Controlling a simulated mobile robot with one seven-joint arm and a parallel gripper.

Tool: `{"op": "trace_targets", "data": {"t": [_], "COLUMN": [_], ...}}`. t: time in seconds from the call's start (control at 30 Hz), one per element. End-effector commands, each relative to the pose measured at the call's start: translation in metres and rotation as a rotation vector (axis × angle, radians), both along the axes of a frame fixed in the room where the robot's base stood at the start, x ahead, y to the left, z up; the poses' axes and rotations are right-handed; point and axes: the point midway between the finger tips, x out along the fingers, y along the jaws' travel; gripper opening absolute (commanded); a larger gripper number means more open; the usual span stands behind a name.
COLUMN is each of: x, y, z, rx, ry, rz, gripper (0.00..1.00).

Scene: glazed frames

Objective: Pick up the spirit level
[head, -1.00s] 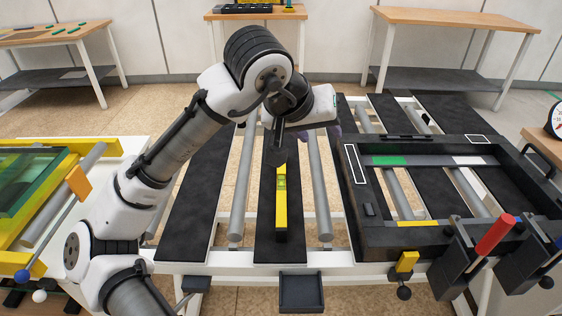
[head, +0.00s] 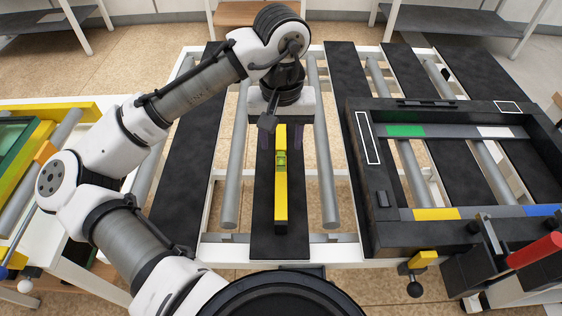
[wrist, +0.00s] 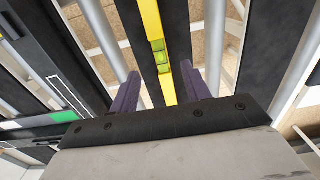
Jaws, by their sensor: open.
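The spirit level (head: 281,190) is a long yellow bar with a green vial near its middle. It lies lengthwise on a black padded slat (head: 264,225) of the white frame table. In the wrist view the level (wrist: 152,27) runs up the picture between the two purple fingers. My gripper (wrist: 162,90) is open and empty, with one finger on each side of the level and apart from it. In the head view my gripper (head: 282,140) is over the far half of the level, its fingers partly hidden. How high the fingertips are above the slat is hard to tell.
Grey rollers (head: 327,170) run along both sides of the slat. A black rectangular frame (head: 375,225) with coloured strips and clamps lies to the right. A yellow-edged glass frame (head: 22,165) is at the left. The slat around the level is clear.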

Motion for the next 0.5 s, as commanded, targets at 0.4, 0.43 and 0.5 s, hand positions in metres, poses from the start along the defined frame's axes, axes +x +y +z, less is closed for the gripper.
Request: {"op": "trace_targets", "data": {"t": [0.4,0.43,0.5], "x": [0.002,0.002,0.004], "y": [0.001,0.001,0.001], "z": [-0.043,-0.047,-0.057], "rx": [-0.001,0.0,0.0], "ry": [0.001,0.002,0.001], "rz": [0.001,0.001,0.001], "gripper": [0.47,0.47,0.47]}}
